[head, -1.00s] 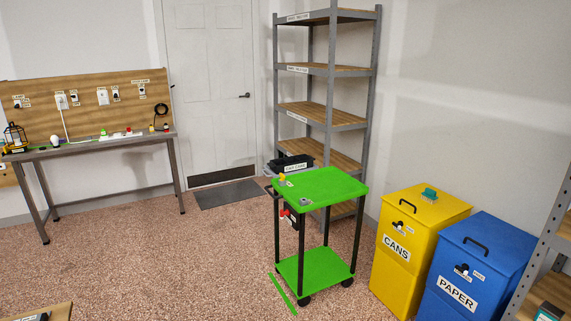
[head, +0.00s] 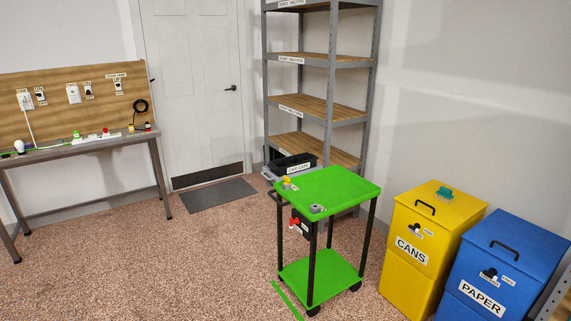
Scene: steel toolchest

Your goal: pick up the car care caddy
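The car care caddy (head: 289,166) is a dark open box with a white label on its front. It sits low at the front of the steel shelf unit, behind the green cart, on or above a grey surface that I cannot make out fully. The cart's top hides part of the area below and in front of it. My gripper is not in view.
The green cart (head: 336,187), with small items on its top, stands in front of the shelf unit (head: 333,100). A green strip (head: 287,301) lies on the floor beside it. Yellow (head: 426,228) and blue (head: 504,257) bins stand right. Floor to the left is open.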

